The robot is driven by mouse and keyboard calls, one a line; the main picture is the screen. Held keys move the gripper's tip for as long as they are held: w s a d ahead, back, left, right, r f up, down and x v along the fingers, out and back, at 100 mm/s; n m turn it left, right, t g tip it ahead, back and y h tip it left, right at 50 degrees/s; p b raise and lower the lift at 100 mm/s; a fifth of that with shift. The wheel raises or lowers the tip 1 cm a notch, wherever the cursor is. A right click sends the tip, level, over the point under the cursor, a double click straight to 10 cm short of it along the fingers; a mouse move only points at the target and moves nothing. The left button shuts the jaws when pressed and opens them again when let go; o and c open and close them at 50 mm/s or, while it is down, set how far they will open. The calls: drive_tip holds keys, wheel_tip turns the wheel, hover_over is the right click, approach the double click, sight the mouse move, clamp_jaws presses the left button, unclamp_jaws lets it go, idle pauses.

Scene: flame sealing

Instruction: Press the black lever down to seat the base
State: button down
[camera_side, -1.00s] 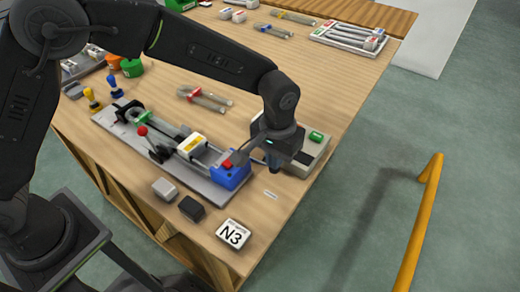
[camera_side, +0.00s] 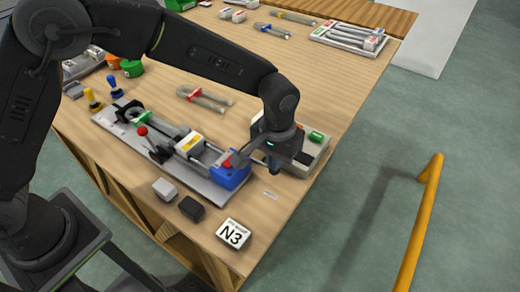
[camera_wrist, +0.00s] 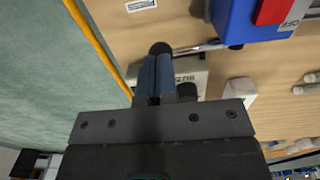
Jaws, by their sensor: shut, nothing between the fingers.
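The black lever, a metal rod with a round black knob (camera_wrist: 160,48), sticks out beside the blue block (camera_wrist: 262,22) in the wrist view. The blue block with its red top (camera_side: 231,175) sits at the right end of the grey base plate (camera_side: 206,191) in the side view. My gripper (camera_side: 275,170) is shut and empty, pointing down just right of the blue block. In the wrist view my fingertips (camera_wrist: 156,60) overlap the knob; I cannot tell whether they touch. In the side view the lever is mostly hidden by my gripper.
A grey box with a green button (camera_side: 316,137) stands close right of my gripper. A red-knobbed lever (camera_side: 142,131) rises from the plate. Grey (camera_side: 165,189) and black (camera_side: 191,208) blocks and an N3 card (camera_side: 233,234) lie in front. A yellow rail (camera_side: 420,220) stands off the table.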

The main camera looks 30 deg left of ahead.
wheel_tip(320, 180, up, 9)
drive_tip(key=a, duration=0.1)
drive_tip(key=shift+a, duration=0.25)
idle(1.0)
drive_tip(key=s+a+r+t, duration=0.1)
drive_tip(key=s+a+r, duration=0.35)
drive_tip(key=a, duration=0.25)
drive_tip(key=s+a+r+t, duration=0.2)
drive_tip(key=s+a+r, duration=0.2)
drive_tip(key=a+r, duration=0.25)
drive_tip(key=s+a+f+t, duration=0.2)
drive_tip(key=s+a, duration=0.5)
drive_tip(key=s, duration=0.5)
drive_tip(key=shift+a+t, duration=0.3)
